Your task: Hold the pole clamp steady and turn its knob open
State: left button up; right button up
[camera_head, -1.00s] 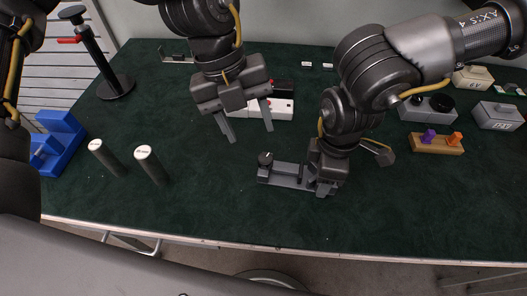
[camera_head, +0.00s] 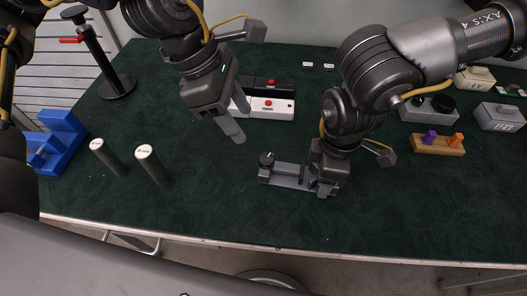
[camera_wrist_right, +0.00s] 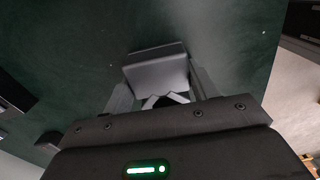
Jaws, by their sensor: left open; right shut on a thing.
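My right gripper (camera_head: 322,186) is shut on the clamp's right end, low at the table. In the right wrist view a grey block of the clamp (camera_wrist_right: 157,70) sits between the fingers. My left gripper (camera_head: 238,122) is open and empty, above and to the left of the knob, apart from it. Its fingers point down and slightly right.
Two dark upright cylinders with white tops (camera_head: 153,163) stand left of the clamp. A blue block (camera_head: 61,142) and a stand with a red lever (camera_head: 117,85) are further left. A white box with a red button (camera_head: 268,107) is behind the left gripper. Boxes stand at right.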

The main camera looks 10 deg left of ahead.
aim_at(267, 159)
pick_arm(q)
jog(key=x, duration=1.2)
jog(key=c, duration=1)
